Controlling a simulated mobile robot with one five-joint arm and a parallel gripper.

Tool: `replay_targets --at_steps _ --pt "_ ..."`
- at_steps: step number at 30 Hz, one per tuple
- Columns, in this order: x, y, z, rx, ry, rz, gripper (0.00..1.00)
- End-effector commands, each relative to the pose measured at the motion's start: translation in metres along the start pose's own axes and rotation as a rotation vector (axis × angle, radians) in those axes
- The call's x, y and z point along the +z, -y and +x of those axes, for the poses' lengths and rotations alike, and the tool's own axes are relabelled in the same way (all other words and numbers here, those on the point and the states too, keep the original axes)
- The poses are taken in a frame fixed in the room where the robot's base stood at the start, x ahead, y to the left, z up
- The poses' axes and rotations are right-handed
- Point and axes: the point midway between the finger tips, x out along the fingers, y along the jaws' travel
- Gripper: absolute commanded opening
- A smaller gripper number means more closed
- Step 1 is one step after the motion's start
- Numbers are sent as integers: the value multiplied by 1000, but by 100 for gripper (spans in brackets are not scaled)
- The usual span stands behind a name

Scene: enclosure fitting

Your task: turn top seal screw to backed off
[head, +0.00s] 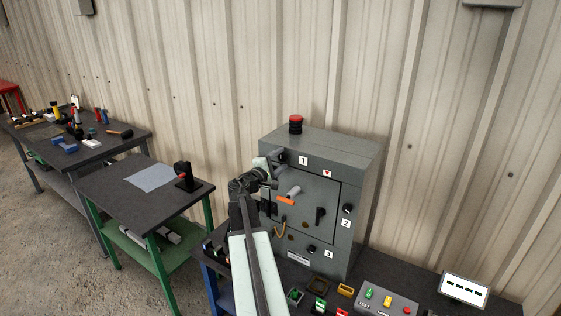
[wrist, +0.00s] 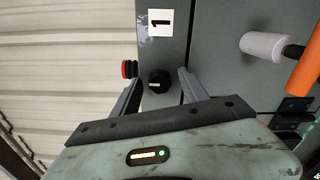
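The top seal screw appears to be the black round knob (wrist: 158,82) beside the label 1 (wrist: 160,22) on the grey enclosure (head: 312,262). A small pale mark shows on its face in the wrist view. My gripper (wrist: 161,76) is open, with one finger on each side of the knob in the wrist view; I cannot tell if either finger touches it. In the head view my gripper (head: 274,166) is at the upper left of the enclosure front, near the label 1, and my arm hides part of that side.
A grey-and-orange handle (head: 290,195) juts from the enclosure door, right of the fingers in the wrist view. A red button (head: 296,121) stands on top. Knobs by labels 2 (head: 347,208) and 3 (head: 311,248) sit on the front. A button box (head: 386,300) stands at right.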

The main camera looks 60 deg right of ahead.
Motion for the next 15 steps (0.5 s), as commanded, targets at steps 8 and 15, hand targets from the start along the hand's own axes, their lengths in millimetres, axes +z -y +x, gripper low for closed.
replay_targets --at_steps 8,15 --pt "0 0 -19 1 -3 -1 52" --pt "1 0 -66 1 -3 0 52"
